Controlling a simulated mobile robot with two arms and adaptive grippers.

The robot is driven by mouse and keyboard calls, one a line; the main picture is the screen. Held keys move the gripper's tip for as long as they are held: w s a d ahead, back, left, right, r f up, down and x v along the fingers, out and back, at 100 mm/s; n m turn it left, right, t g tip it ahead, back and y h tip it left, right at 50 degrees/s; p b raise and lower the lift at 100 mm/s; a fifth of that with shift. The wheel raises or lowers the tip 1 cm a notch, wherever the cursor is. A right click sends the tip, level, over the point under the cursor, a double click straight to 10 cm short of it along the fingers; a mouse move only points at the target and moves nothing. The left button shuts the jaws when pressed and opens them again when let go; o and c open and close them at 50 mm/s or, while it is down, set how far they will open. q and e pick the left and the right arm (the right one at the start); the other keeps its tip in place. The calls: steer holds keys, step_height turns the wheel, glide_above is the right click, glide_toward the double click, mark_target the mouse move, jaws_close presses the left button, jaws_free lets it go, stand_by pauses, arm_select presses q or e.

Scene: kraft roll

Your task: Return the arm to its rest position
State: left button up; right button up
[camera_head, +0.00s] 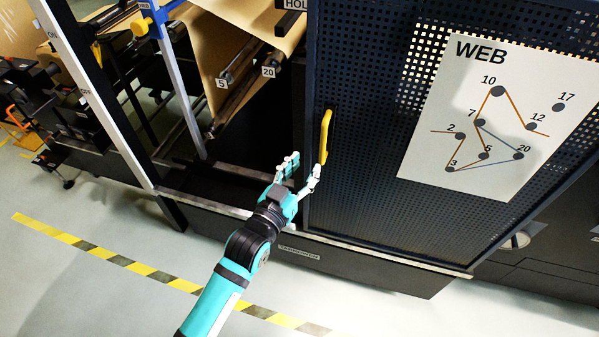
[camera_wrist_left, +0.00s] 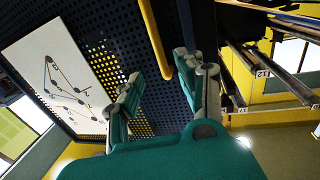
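My left gripper (camera_head: 304,166) is in front of the machine, at the edge of its dark perforated door (camera_head: 365,130). Its two fingers are spread apart with nothing held between them. One fingertip is close to the lower end of the yellow door handle (camera_head: 326,136); I cannot tell whether they touch. In the left wrist view, the yellow handle (camera_wrist_left: 154,35) appears beyond the gap between the open fingers (camera_wrist_left: 157,85). My left arm reaches up from the bottom of the head view. My right gripper is not in view.
A white WEB poster (camera_head: 500,115) is on the door. Left of the door is an open bay with brown kraft paper (camera_head: 228,45) and rollers tagged 5 and 20. A pale upright post (camera_head: 95,90) stands left. Yellow-black floor tape (camera_head: 150,270) crosses clear floor in front.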

arm_select(q)
steer(key=shift+v, duration=0.8)
steer(key=s+a+f+n+g+y+b, duration=0.1)
steer(key=s+a+f+g+y, duration=0.15)
steer(key=f, duration=0.95)
steer(key=s+a+f+g+y, duration=0.15)
steer(key=a+f, duration=0.25)
steer(key=f, duration=0.8)
steer(key=s+a+f+g+y, duration=0.1)
steer(key=s+a+f, duration=0.15)
steer(key=f, duration=0.25)
steer(key=s+a+f+n+g+b, duration=0.1)
steer(key=s+a+f, duration=0.15)
steer(key=f, duration=0.25)
steer(key=s+a+f+g+y, duration=0.1)
steer(key=s+f, duration=0.3)
steer(key=f, duration=0.2)
steer(key=s+a+f+g+y, duration=0.1)
steer(key=s+a+f, duration=0.3)
steer(key=s, duration=0.6)
steer(key=s+a+f+n+g+y+b, duration=0.1)
steer(key=s+a+f+g, duration=0.2)
steer(key=s+f, duration=0.4)
steer(key=s+a+f+g, duration=0.3)
steer(key=s+f, duration=0.3)
steer(key=s, duration=0.7)
steer(key=shift+s+a+g+y, duration=0.35)
steer(key=shift+a+g+y, duration=0.05)
steer(key=shift+a, duration=0.45)
